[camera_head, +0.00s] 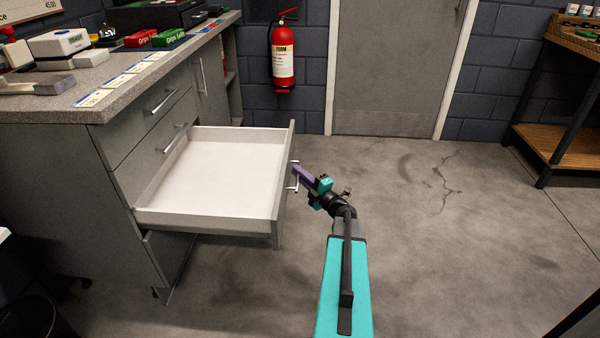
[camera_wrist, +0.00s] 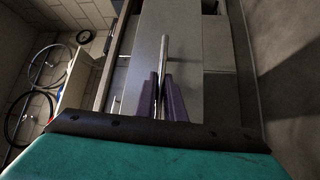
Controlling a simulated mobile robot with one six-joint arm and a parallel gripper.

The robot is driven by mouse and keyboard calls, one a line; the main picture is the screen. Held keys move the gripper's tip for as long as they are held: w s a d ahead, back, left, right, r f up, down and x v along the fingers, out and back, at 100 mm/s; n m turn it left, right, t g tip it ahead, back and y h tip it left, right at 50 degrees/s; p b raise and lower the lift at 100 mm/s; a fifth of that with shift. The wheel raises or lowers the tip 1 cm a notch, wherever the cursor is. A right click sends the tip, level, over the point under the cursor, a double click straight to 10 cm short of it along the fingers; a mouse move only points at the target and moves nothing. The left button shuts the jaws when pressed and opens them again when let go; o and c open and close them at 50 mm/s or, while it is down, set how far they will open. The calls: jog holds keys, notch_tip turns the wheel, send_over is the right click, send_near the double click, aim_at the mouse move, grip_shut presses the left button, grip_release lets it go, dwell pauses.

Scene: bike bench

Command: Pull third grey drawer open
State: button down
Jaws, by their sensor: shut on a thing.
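The third grey drawer (camera_head: 215,180) is pulled far out of the grey cabinet (camera_head: 80,190), and its white inside is empty. Its bar handle (camera_head: 293,176) is on the front panel, which faces right. My gripper (camera_head: 298,173) is at this handle with its purple fingers. In the wrist view, the fingers (camera_wrist: 162,98) are shut around the metal handle bar (camera_wrist: 165,60), with the grey drawer front behind. The two drawers above, with handles (camera_head: 164,102) and (camera_head: 175,137), are closed.
The countertop (camera_head: 110,85) carries boxes, tools and labels. A red fire extinguisher (camera_head: 284,55) hangs on the wall beside a grey door (camera_head: 395,60). A wooden shelf (camera_head: 560,148) stands at the far right. The concrete floor (camera_head: 460,240) right of the drawer is clear.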

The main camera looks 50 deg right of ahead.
jog(key=c, duration=2.2)
grip_release()
jog(key=shift+w+r, duration=0.1)
jog(key=shift+r, duration=0.05)
jog(key=shift+o, duration=0.4)
jog(key=shift+a, duration=0.1)
jog(key=shift+a, duration=0.1)
jog(key=s+a+f+p, duration=0.1)
jog(key=s+f+p, duration=0.1)
jog(key=s, duration=1.1)
jog(key=shift+s, duration=0.3)
